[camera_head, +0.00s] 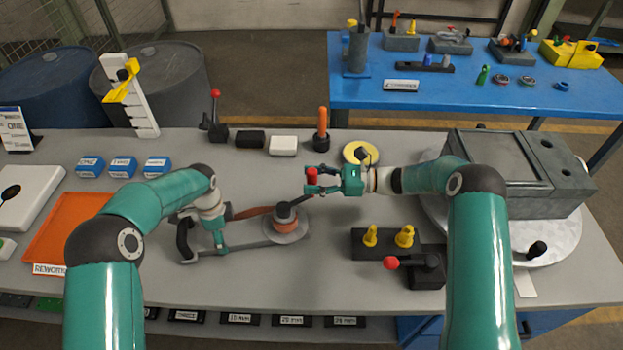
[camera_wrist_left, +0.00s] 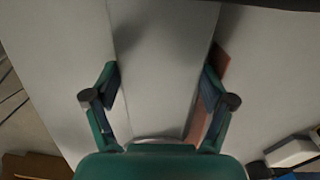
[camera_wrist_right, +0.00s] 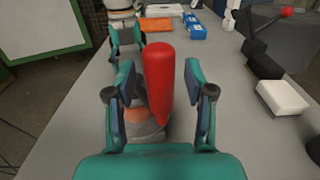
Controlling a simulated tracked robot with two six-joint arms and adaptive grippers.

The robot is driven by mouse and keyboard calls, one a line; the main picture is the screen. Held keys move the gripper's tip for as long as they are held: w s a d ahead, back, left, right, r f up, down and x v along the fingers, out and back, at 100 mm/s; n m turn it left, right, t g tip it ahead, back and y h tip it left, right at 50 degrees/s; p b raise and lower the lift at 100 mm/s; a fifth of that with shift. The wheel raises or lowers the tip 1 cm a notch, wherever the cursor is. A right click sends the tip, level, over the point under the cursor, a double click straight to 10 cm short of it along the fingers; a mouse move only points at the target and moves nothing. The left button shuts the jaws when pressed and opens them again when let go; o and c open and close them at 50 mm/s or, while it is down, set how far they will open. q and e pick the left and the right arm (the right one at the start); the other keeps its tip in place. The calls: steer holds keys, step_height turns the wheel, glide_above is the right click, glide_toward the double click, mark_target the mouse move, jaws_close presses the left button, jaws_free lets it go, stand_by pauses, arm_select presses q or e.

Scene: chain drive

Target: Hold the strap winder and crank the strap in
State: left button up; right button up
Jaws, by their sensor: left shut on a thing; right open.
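The strap winder (camera_head: 250,245) lies on the grey table, with a black handle (camera_head: 184,240) at its left and a round drum (camera_head: 290,232) at its right. An orange-brown strap (camera_head: 252,212) runs to the drum. The crank arm (camera_head: 296,200) rises right to a red knob (camera_head: 312,174). My left gripper (camera_head: 220,238) is shut on the winder's frame; the left wrist view shows a grey part (camera_wrist_left: 160,85) between its fingers. My right gripper (camera_head: 310,181) is open around the red knob, which stands between its fingers in the right wrist view (camera_wrist_right: 158,85), with gaps beside it.
A black block with yellow pegs (camera_head: 372,242) and a red-knobbed lever (camera_head: 391,262) stand right of the drum. Behind are a yellow ring (camera_head: 360,152), an orange-handled tool (camera_head: 322,125) and a white block (camera_head: 283,146). An orange tray (camera_head: 62,235) lies left, a grey machine (camera_head: 540,200) right.

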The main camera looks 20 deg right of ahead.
steer(key=shift+a, duration=0.25)
jaws_close()
steer(key=shift+d+r+t, duration=0.1)
steer(key=shift+t, duration=0.2)
